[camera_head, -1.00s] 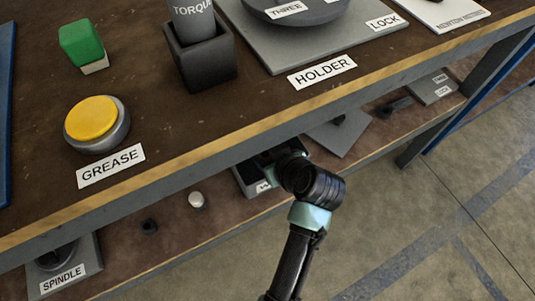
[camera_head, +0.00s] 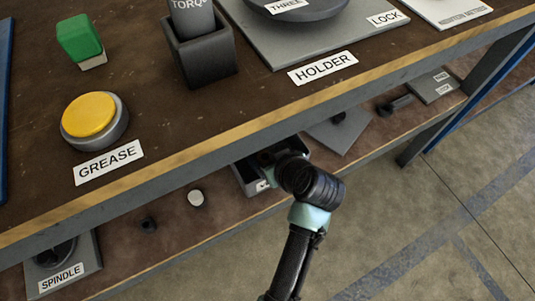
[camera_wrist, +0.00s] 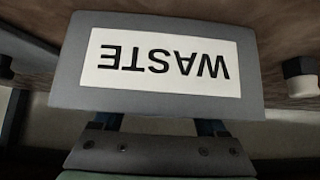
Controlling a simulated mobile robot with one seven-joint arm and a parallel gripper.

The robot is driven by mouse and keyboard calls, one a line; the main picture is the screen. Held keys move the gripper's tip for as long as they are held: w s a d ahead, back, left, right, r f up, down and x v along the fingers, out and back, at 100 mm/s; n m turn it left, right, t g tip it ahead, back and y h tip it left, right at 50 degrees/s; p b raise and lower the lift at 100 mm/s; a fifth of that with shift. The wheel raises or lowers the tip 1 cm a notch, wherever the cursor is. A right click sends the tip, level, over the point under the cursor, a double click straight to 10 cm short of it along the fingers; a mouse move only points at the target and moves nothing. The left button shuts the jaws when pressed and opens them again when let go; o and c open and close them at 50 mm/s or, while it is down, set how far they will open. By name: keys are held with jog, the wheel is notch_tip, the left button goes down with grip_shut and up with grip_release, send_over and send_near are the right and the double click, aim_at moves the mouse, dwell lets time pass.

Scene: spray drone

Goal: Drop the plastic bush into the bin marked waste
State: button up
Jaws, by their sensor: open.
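The waste bin (camera_head: 243,179) is a small grey open box on the lower shelf, partly under the upper shelf's edge. In the wrist view its grey wall (camera_wrist: 70,65) fills the middle, with the white WASTE label upside down. My gripper (camera_wrist: 163,126) is open. Its two fingers stand wide apart and pass behind this wall, so the tips are hidden. I see nothing held in the visible gap. I cannot identify the plastic bush for sure. A short white-topped cylinder (camera_head: 196,198) and a small black bush-like piece (camera_head: 148,223) stand on the lower shelf, left of the bin.
The upper shelf edge (camera_head: 200,153) overhangs the bin closely above my wrist. A spindle plate (camera_head: 85,270) lies at the lower left. A grey plate (camera_head: 345,135) lies right of the bin. Open floor (camera_head: 430,230) is at the right.

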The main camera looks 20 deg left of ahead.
jog(key=shift+r, duration=0.35)
jog(key=p+v, duration=0.5)
jog(key=v, duration=0.7)
jog(key=shift+r, duration=0.25)
